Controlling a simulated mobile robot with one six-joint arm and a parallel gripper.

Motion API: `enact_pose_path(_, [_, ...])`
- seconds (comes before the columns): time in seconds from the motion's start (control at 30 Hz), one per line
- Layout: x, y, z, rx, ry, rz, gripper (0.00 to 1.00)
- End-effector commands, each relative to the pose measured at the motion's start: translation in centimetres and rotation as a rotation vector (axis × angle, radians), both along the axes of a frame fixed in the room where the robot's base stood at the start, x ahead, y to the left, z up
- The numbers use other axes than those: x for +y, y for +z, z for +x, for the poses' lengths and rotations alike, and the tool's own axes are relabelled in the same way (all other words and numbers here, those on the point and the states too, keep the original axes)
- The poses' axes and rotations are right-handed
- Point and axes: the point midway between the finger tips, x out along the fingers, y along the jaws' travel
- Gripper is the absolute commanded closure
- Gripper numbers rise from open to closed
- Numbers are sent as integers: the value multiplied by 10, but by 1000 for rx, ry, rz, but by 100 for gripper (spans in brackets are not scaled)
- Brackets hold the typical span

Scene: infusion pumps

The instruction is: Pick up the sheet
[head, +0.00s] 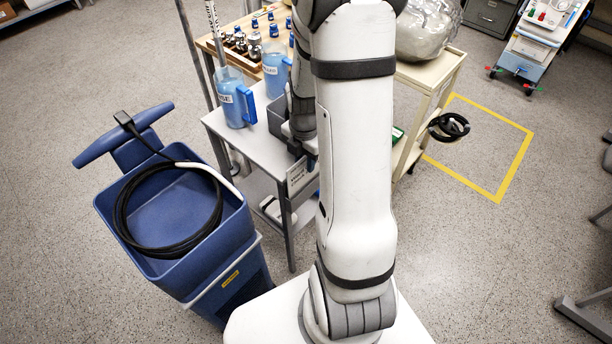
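I cannot make out a sheet for certain. A crumpled, translucent grey bundle (427,32) lies on the cream cart at the upper right, and I cannot tell whether it is the sheet. My white arm rises through the middle of the view and hides part of the tables behind it. Its dark grey end section hangs over the small grey table, beside a dark grey bin (277,117). My gripper's fingers are hidden or too unclear there to show whether they are open or hold anything.
Blue jugs (233,98) stand on the grey table (232,130). Bottles fill a wooden tray behind. A blue bin cart (235,235) with a coiled black cable (125,205) stands left. The cream cart (432,72) has a black coil at its side.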

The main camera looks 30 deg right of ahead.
Motion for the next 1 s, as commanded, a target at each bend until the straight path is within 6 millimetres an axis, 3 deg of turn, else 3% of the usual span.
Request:
enact_pose_path(0.13, [0,0,0,0,0,0,73])
enact_pose_path(0.47, [0,1,0,0,1,0,100])
enact_pose_path(1.0, [1,1,0,0,2,0,100])
